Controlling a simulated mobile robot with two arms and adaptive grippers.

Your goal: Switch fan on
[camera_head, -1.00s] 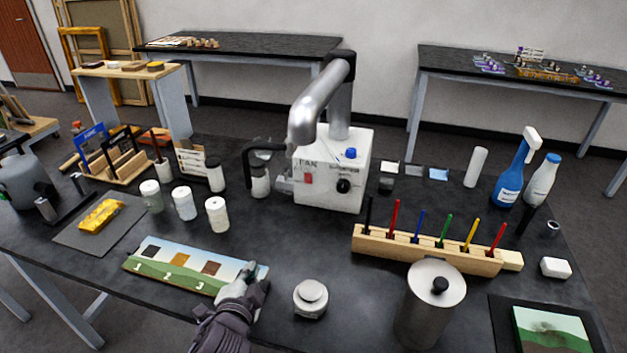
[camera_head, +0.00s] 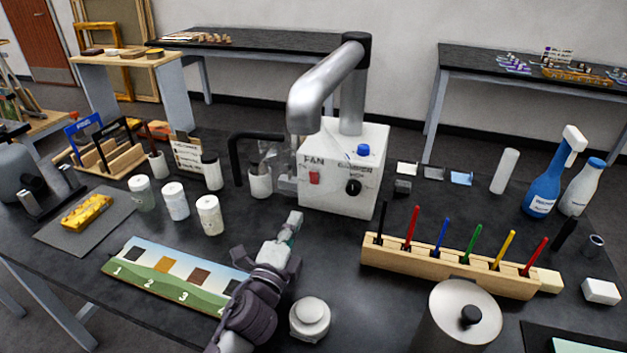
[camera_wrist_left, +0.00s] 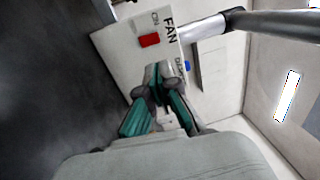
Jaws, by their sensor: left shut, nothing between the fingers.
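The white fan box (camera_head: 342,190) stands at the middle of the table, with a silver duct (camera_head: 325,90) rising from it. My right gripper is not in view.
A black hose (camera_head: 236,150) and a white jar (camera_head: 260,181) stand left of the box. A wooden rack of coloured tools (camera_head: 450,268) is at right. A round lidded container (camera_head: 309,318) and a metal pot (camera_head: 465,315) stand near the front. A numbered picture board (camera_head: 165,280) lies at left.

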